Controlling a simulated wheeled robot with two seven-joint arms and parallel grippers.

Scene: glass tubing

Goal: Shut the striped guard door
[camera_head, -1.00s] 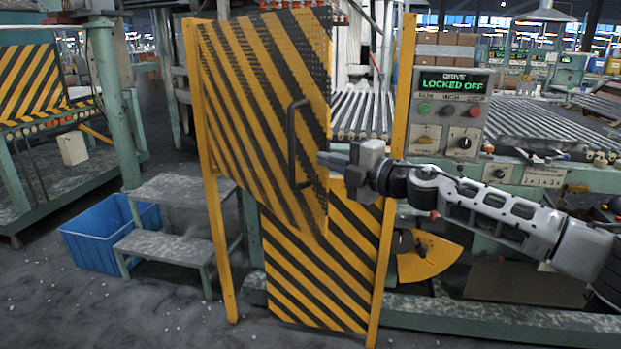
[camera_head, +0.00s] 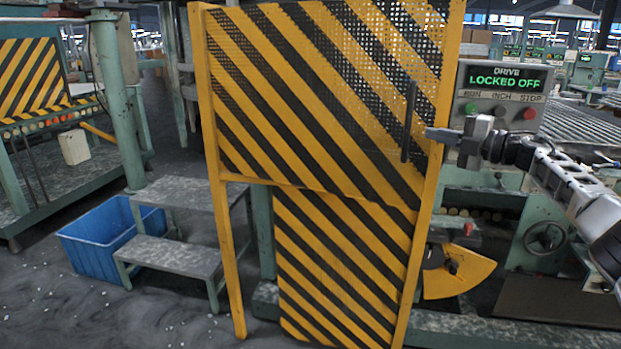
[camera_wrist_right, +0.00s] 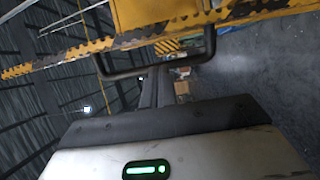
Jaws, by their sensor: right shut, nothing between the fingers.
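The guard door (camera_head: 310,85), with yellow and black stripes and a perforated upper part, spans the yellow frame (camera_head: 206,110) in the head view. It looks flush or nearly flush with the right post. Its black bar handle (camera_head: 409,122) is near its right edge. My right gripper (camera_head: 432,134) is shut and empty, its fingertips just right of the handle, in front of the right post. I cannot tell whether they touch anything. In the right wrist view the handle (camera_wrist_right: 207,48) lies just beyond the fingers. My left gripper is not in view.
A control box (camera_head: 503,95) reading "LOCKED OFF" stands right of the post. Grey steps (camera_head: 175,255) and a blue bin (camera_head: 100,240) stand at left. Floor in front of the steps is open.

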